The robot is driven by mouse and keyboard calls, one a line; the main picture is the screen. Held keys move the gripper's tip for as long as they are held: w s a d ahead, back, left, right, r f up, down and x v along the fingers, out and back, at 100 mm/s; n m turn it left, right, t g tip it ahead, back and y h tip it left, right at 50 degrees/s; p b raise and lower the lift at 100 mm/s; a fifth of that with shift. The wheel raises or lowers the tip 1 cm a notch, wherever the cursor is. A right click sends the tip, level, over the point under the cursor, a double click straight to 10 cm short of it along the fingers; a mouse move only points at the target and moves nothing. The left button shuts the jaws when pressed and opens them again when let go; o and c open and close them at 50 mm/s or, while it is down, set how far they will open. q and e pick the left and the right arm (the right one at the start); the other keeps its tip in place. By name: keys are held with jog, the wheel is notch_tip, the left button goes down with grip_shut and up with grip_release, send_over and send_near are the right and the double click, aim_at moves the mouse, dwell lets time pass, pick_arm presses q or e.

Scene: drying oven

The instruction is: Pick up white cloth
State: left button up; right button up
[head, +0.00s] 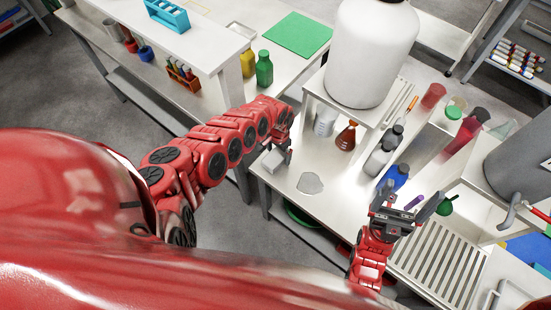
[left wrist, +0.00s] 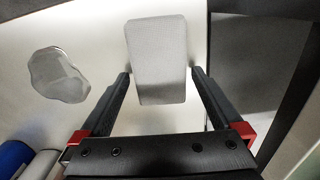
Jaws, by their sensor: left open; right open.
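The white cloth (head: 268,184) looks like a pale block with rounded corners at the left edge of the white bench (head: 325,207). In the left wrist view the cloth (left wrist: 157,60) lies between the fingertips of my left gripper (left wrist: 160,78), with a narrow gap showing at each side. My left gripper (head: 283,157) is open, right at the cloth in the head view and partly covering it. My right gripper (head: 410,203) is open and empty, over the bench's right part, away from the cloth.
A flat grey irregular piece (head: 310,183) lies right of the cloth; it also shows in the left wrist view (left wrist: 58,75). Bottles (head: 380,158) and a brown flask (head: 346,137) stand behind. A slotted rack (head: 437,262) lies near my right gripper. The bench edge is close beside the cloth.

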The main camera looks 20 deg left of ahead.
pick_arm(q)
jog(key=shift+f, duration=0.4)
jog(key=c, duration=1.2)
jog(key=shift+r, duration=0.1)
